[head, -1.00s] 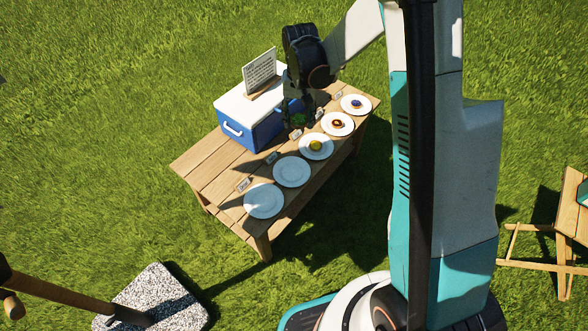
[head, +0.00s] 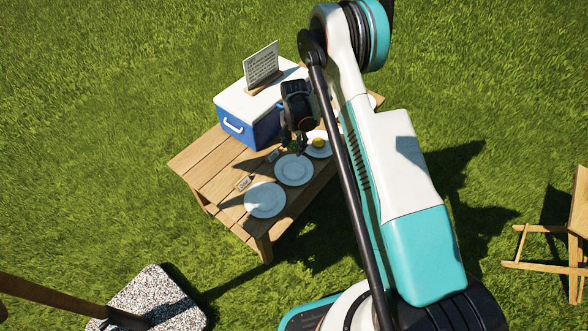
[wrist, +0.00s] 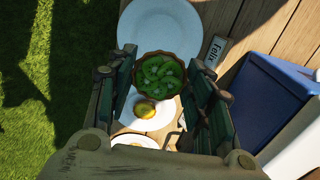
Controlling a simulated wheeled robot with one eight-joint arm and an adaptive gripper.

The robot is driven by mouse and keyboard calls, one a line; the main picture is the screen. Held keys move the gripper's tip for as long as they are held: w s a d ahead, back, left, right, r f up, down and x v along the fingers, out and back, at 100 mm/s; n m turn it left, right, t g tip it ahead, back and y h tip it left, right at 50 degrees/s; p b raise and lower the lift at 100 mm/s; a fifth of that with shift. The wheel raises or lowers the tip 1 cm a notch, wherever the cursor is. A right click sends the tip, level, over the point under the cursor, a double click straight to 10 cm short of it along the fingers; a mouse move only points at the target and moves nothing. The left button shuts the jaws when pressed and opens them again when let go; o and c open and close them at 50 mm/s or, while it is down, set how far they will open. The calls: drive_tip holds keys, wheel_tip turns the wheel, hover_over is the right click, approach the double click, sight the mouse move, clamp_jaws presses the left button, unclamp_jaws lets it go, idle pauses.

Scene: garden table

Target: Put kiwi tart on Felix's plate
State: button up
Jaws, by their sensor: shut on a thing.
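My gripper (head: 293,143) is shut on the kiwi tart (wrist: 160,76), a brown crust with green slices. In the wrist view, the tart sits between the two fingers (wrist: 163,67). The head view shows it as a small green spot (head: 292,148). A name card reading "Felix" (wrist: 216,52) lies beside an empty white plate (wrist: 158,22). That plate also shows in the head view (head: 294,171). The tart appears above the table, near this plate's edge on the side of the yellow tart's plate; its exact height is unclear.
A yellow tart (wrist: 145,107) sits on the neighbouring plate. Another empty plate (head: 265,200) is at the near end of the wooden table (head: 197,163). A blue and white cooler (head: 240,122) with a sign (head: 262,62) stands behind. My arm hides the far plates.

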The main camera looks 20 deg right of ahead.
sight(294, 171)
wheel_tip(294, 171, down, 14)
drive_tip(key=b, duration=0.4)
drive_tip(key=shift+f, duration=0.1)
drive_tip(key=o, duration=1)
drive_tip(key=shift+f, duration=0.1)
drive_tip(key=shift+o, duration=0.2)
